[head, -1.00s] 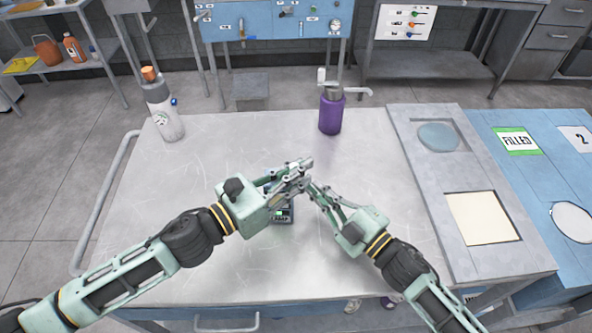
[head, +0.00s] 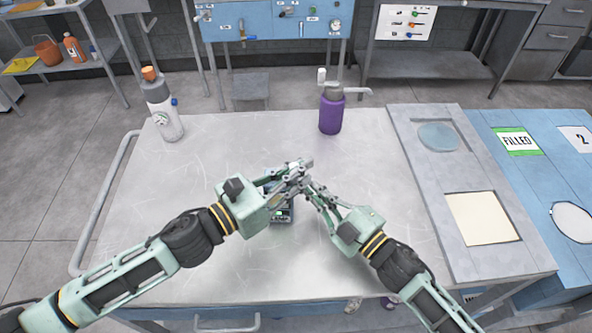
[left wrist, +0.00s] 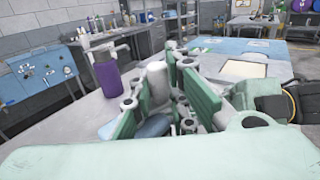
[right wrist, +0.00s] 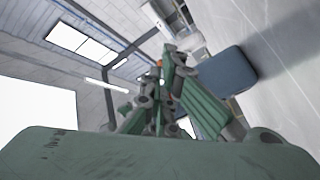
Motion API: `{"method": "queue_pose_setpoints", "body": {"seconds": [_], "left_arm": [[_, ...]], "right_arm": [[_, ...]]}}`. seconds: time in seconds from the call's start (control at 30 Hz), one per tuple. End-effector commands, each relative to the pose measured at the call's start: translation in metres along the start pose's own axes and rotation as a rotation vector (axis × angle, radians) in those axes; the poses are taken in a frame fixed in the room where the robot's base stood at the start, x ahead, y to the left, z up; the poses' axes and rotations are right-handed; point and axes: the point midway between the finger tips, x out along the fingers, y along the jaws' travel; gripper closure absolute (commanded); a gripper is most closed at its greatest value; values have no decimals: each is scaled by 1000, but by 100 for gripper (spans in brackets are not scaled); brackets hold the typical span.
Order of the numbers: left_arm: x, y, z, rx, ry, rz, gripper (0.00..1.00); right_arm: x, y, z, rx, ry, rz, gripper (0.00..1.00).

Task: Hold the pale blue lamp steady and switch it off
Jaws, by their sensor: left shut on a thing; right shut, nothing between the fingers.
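The pale blue lamp stands on the metal table, mostly hidden behind my left gripper (head: 302,172). Its dark labelled front (head: 282,215), with a small green patch, shows below the fingers. A blue part of it shows between the fingers in the left wrist view (left wrist: 152,127), and a blue-grey block that looks like its body is in the right wrist view (right wrist: 228,70). My left gripper is shut on the lamp. My right gripper (head: 314,190) is shut and empty, its tips close beside the left fingertips. Whether they touch the lamp or its switch is hidden.
A purple pump bottle (head: 331,113) stands at the back of the table (head: 220,140). A white bottle with an orange cap (head: 165,115) stands at the back left. A grey panel with recesses (head: 470,180) lies on the right. The table's front and left are clear.

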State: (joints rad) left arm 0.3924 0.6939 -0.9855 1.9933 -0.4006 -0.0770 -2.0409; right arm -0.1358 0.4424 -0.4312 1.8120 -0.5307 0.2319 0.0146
Motion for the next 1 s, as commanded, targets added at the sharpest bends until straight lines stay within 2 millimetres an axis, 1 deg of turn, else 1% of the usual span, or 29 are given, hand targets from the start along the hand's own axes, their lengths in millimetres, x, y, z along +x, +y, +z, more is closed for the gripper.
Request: {"method": "queue_pose_setpoints", "body": {"seconds": [0.47, 0.8, 1.0], "left_arm": [[0, -1, 0, 0, -1, -2, 100], [0, -1, 0, -1, -1, -3, 100], [0, -1, 0, -2, 0, -2, 100]], "right_arm": [[3, -2, -3, 0, 2, 1, 100], [-6, 4, 3, 0, 1, 1, 100], [-7, 5, 4, 0, 1, 1, 100]]}}
